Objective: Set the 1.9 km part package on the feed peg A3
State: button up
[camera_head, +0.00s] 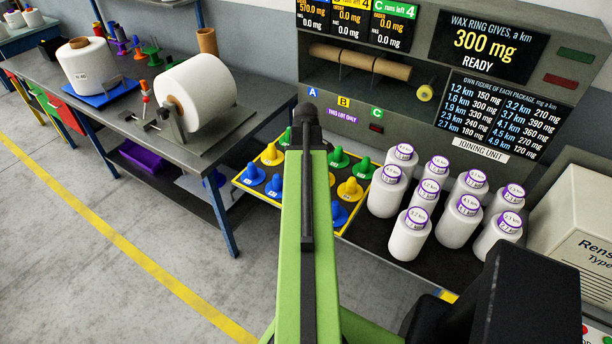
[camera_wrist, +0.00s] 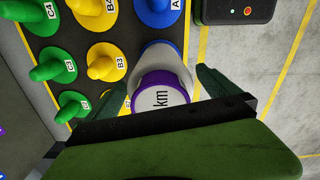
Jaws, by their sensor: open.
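In the wrist view a white part package (camera_wrist: 172,62) with a purple ring stands between my fingers. Its top reads "km"; the figure is hidden, so I cannot read whether it is 1.9. It stands in the A column beside the yellow peg B3 (camera_wrist: 103,64), at the place of A3, and a blue rim shows around its far edge. Its peg is covered. My gripper (camera_wrist: 161,80) is open, one finger on each side of the package, with a gap visible at the right finger. In the head view my green arm hides the package and gripper.
The peg board (camera_head: 243,181) holds green, yellow and blue pegs. Several white packages (camera_head: 408,236) with purple rings stand close together to its right. The joining unit's screen (camera_head: 483,42) reads 300 mg, READY. A bench with a large white roll (camera_head: 207,88) is at left.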

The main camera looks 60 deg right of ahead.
notch_tip(320, 180, up, 16)
jog(key=p, duration=1.5)
jog(key=shift+r, duration=0.2)
